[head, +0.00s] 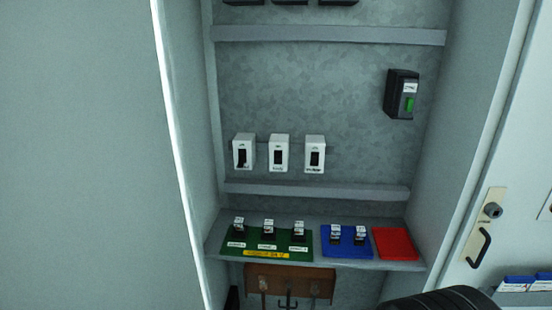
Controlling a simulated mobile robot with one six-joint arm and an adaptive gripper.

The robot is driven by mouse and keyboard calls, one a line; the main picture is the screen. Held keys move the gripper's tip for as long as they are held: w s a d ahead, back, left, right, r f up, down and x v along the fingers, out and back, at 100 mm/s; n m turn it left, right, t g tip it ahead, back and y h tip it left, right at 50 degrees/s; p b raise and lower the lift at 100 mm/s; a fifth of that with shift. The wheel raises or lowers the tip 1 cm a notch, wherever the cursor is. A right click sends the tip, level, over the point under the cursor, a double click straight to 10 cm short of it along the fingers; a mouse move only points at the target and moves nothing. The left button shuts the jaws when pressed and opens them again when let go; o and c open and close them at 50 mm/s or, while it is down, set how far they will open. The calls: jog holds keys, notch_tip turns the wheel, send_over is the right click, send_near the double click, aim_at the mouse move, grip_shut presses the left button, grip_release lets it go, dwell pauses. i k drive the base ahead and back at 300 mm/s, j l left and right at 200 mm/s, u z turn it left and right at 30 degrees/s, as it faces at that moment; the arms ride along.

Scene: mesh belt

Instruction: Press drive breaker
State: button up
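Three white breakers, each with a dark switch, sit in a row on the grey back panel inside an open cabinet. They are the left breaker (243,152), the middle breaker (279,153) and the right breaker (314,155). Their labels are too small to read, so I cannot tell which is the drive breaker. The left one's dark switch looks lower than the other two. A black box (401,94) with a green button (409,104) and a small label is on the panel at the upper right. My gripper is not in view.
A shelf (222,243) below holds a green mat (265,246) and a blue mat (348,249), both bearing small dark parts, and a bare red mat (395,244). The cabinet door (500,180) with its handle stands open at right. A dark ribbed shape (440,300) covers the lower right.

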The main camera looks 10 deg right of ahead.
aim_at(242, 160)
jog(key=i+j+z, duration=0.2)
jog(key=z, duration=0.25)
jog(key=i+j+z, duration=0.15)
jog(key=j+z, duration=0.15)
jog(key=z, duration=0.2)
